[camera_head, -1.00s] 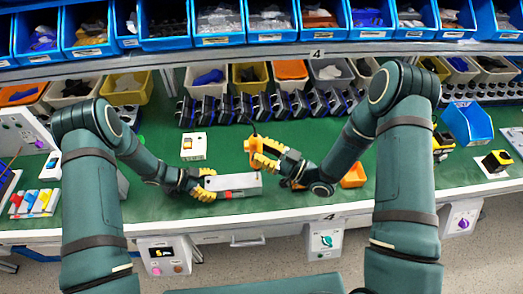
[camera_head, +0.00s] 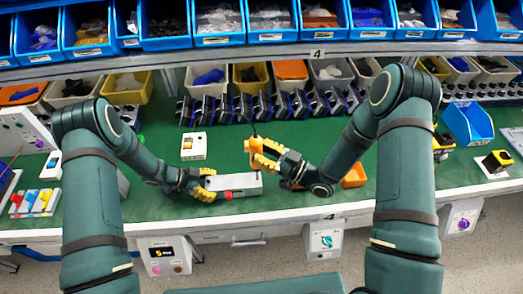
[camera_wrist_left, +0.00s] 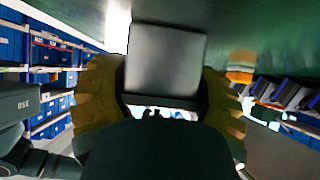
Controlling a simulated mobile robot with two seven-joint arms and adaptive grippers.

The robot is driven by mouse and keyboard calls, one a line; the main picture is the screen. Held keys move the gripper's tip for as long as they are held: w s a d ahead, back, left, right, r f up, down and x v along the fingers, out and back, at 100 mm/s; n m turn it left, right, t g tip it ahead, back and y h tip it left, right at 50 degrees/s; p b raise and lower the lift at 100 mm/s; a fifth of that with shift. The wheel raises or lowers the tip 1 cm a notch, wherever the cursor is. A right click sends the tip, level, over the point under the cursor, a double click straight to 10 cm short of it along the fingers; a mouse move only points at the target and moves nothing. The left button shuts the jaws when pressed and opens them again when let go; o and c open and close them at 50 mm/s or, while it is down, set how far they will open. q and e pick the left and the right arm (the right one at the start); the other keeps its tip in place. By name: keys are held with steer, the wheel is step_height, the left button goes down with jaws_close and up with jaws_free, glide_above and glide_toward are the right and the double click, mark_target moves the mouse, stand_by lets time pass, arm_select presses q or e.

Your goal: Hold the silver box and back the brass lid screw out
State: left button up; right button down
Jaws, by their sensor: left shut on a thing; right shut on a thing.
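The silver box (camera_head: 238,182) is a flat grey block with a small red mark near its lower edge, near the front of the green bench. My left gripper (camera_head: 207,186) is shut on its left end; in the left wrist view the box (camera_wrist_left: 166,60) sits between the yellow fingers. My right gripper (camera_head: 258,154) is shut on an orange-handled tool (camera_head: 252,146), with a thin dark shaft at its upper end. The tool is above and behind the box's right part in the picture, apparently apart from it. I cannot make out the brass lid screw.
A white box with a yellow label (camera_head: 193,146) stands behind the silver box. A row of dark blue-edged units (camera_head: 270,106) lines the back. Green bench (camera_head: 150,140) is free on the left.

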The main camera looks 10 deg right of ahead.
mark_target(261, 142)
arm_select(q)
steer(key=shift+s, duration=0.1)
arm_select(e)
steer(key=shift+f, duration=0.25)
stand_by(0.6)
steer(key=shift+r, duration=0.15)
stand_by(2.6)
steer(key=shift+r, duration=2.25)
